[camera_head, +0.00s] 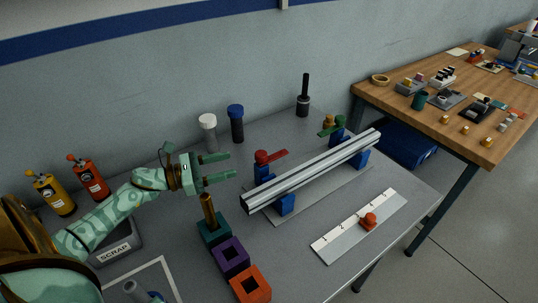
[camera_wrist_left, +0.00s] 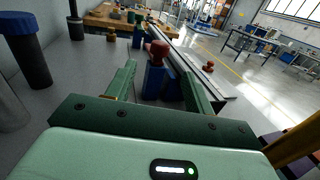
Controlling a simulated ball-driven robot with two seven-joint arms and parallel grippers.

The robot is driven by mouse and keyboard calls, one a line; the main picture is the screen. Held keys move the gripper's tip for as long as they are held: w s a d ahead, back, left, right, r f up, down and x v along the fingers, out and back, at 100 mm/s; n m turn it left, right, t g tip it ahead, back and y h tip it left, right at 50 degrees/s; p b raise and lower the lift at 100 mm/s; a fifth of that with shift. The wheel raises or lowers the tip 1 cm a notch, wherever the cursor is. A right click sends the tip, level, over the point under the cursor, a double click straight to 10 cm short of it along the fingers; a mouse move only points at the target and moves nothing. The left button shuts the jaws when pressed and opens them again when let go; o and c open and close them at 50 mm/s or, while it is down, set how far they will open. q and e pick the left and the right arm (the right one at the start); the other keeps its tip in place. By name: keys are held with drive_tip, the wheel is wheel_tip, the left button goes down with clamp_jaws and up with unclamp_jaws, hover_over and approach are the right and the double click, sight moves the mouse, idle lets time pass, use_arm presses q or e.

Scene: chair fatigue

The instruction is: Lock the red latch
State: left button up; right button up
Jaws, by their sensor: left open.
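The red latch (camera_head: 263,157) has a round red knob and a flat red arm on a blue block at the near left end of a silver rail (camera_head: 312,172). In the head view its arm points right and slightly back, not visibly across the rail. My left gripper (camera_head: 232,165) is open and empty, just left of the latch, fingers pointing at it. In the left wrist view the red knob (camera_wrist_left: 158,50) and its blue block stand between and beyond the open fingers (camera_wrist_left: 159,72); contact is not visible. My right gripper is not in view.
A green latch (camera_head: 331,130) sits at the rail's far end. White and blue capped cylinders (camera_head: 236,124) stand behind the gripper. Teal, purple (camera_head: 231,257) and orange blocks lie in front. A white ruler plate (camera_head: 345,235) with an orange knob lies right.

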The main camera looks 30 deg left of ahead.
sight(269, 160)
use_arm(q)
drive_tip(key=x, duration=1.2)
drive_tip(key=shift+w+d, duration=0.25)
drive_tip(key=shift+w, duration=0.1)
drive_tip(key=shift+f, duration=0.1)
clamp_jaws()
